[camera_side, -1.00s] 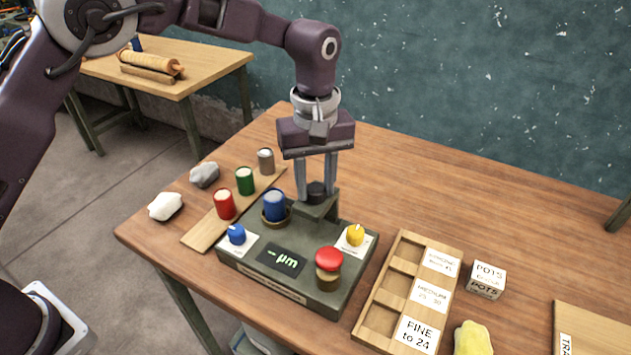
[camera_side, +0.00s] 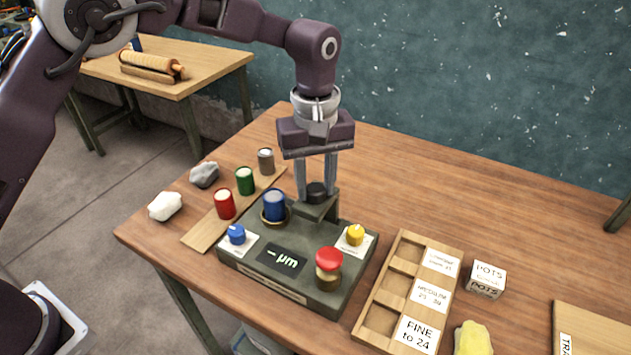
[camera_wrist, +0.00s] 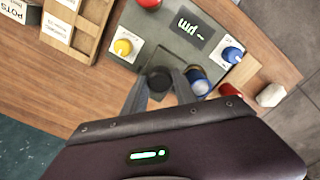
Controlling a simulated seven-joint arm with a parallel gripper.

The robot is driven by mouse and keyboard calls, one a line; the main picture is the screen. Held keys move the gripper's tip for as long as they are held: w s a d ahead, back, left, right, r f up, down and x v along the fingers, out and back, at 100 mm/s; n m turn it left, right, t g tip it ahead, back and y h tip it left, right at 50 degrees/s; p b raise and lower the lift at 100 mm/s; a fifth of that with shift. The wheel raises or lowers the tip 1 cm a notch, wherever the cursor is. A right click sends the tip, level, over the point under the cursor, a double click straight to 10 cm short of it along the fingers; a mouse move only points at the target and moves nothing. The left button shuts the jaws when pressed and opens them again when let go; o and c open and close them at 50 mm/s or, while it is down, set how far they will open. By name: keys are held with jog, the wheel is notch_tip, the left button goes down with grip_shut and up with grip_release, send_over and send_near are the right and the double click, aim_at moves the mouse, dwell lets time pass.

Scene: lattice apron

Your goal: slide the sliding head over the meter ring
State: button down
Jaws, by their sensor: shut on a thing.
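The meter (camera_side: 278,284) is a dark green-grey box with a display reading "– µm". The sliding head (camera_side: 318,208) is a grey block with a black knob (camera_side: 316,190) at the meter's back edge. My gripper (camera_side: 317,194) points straight down and is shut on this knob, which also shows between the fingers in the wrist view (camera_wrist: 159,80). The meter ring (camera_side: 264,220) is a brass-coloured ring on the meter, left of the head. A blue pot (camera_side: 274,204) stands upright in it. The head is beside the ring, not over it.
A red button (camera_side: 329,259), blue knob (camera_side: 236,234) and yellow knob (camera_side: 355,235) stand on the meter. Red (camera_side: 224,204), green (camera_side: 245,181) and grey-brown (camera_side: 265,161) pots line a board at left. A labelled wooden tray (camera_side: 369,343) is at right.

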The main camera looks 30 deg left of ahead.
jog(key=a, duration=0.9)
jog(key=shift+a, duration=0.1)
jog(key=c, duration=1.2)
grip_release()
jog(key=shift+o, duration=1.2)
notch_tip(320, 180, up, 7)
jog(key=shift+r, duration=0.15)
